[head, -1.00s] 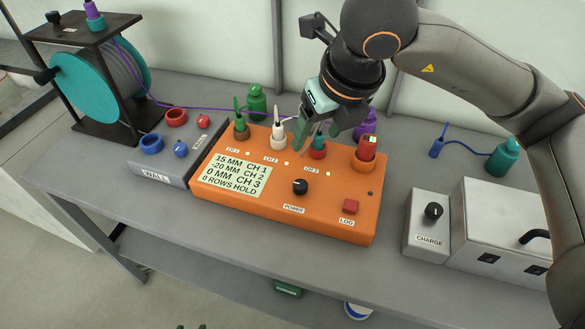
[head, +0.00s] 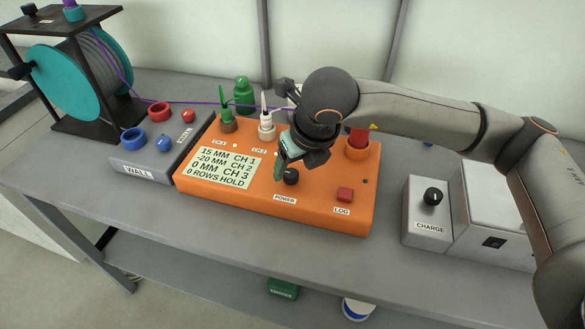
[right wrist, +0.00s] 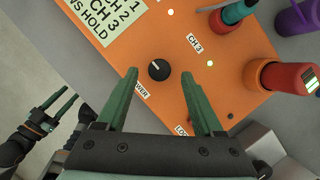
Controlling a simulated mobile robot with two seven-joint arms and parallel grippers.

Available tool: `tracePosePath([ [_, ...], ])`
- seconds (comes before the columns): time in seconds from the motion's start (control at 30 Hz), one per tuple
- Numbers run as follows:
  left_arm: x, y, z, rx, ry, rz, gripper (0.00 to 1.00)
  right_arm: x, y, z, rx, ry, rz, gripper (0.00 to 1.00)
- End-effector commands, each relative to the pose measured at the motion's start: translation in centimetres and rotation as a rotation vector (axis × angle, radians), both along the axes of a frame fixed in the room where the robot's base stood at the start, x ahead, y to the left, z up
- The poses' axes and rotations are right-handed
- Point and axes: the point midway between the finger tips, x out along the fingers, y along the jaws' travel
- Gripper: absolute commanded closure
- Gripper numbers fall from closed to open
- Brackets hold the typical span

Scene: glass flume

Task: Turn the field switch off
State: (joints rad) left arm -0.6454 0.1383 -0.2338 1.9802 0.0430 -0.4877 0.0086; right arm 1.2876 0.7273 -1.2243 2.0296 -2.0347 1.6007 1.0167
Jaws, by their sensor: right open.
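No label that I can read says "field". The orange box (head: 325,211) has a black POWER knob (head: 291,176) on its sloped top, with a white pointer line. My right gripper (head: 281,168) is just above and beside this knob. In the right wrist view, the open green fingers (right wrist: 159,78) stand on either side of the knob (right wrist: 159,69), with gaps and no clear contact. A dark gripper with green fingers, seemingly my left (right wrist: 65,105), shows at the left edge there; its opening is unclear.
A red LOG button (head: 345,194) and capped plugs stand on the orange box. The WALL box (head: 140,157) and cable reel (head: 45,88) are left. A grey CHARGE box (head: 426,213) with a black knob (head: 433,196) is right. The bench front is clear.

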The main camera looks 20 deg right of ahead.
Motion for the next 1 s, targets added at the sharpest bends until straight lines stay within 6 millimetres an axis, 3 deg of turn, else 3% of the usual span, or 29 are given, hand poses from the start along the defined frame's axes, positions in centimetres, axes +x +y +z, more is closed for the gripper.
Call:
tracePosePath([
  [0.2, 0.0, 0.2, -0.1, 0.004, 0.000, 0.002, 0.50, 0.8, 0.2, -1.9, 0.000, 0.000, 0.000, 0.31],
  [0.53, 0.1, 0.2, -0.1, 0.003, -0.001, 0.002, 0.50, 0.9, 0.2, -2.2, 0.001, -0.001, 0.000, 0.32],
  [1.0, 0.1, 0.1, -0.1, 0.003, 0.000, 0.001, 0.50, 0.9, 0.2, -2.1, 0.000, -0.001, 0.000, 0.85],
])
